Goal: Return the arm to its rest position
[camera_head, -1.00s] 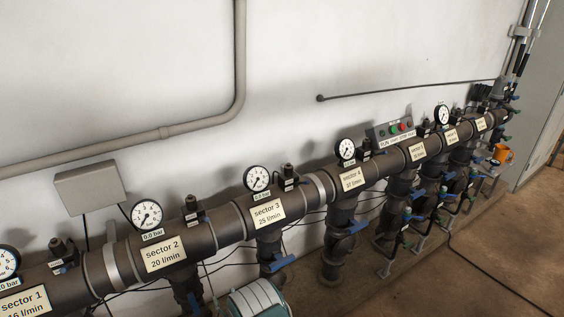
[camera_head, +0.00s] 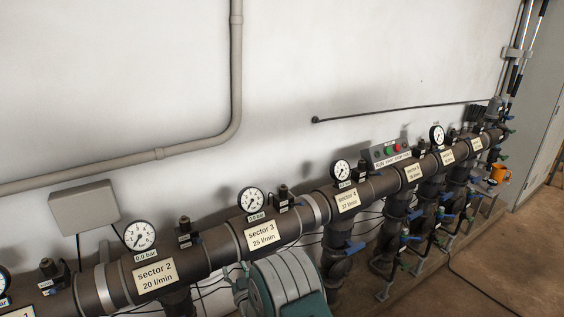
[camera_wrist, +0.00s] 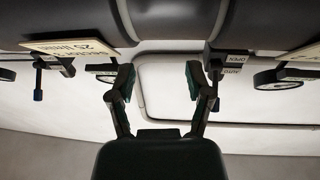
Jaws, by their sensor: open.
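My gripper (camera_wrist: 161,85) is in the wrist view, its two dark fingers apart with nothing between them. The dark manifold pipe (camera_wrist: 180,20) crosses the top of that view, with the sector 3 label (camera_wrist: 75,47) to the left of the fingers. In the head view, a rounded grey and teal part of my arm (camera_head: 285,285) shows at the bottom, in front of the pipe below the sector 3 label (camera_head: 262,236). The gripper itself does not show in the head view.
The manifold runs along the white wall with several gauges, including one above sector 3 (camera_head: 251,201), and blue valve levers (camera_head: 354,248).

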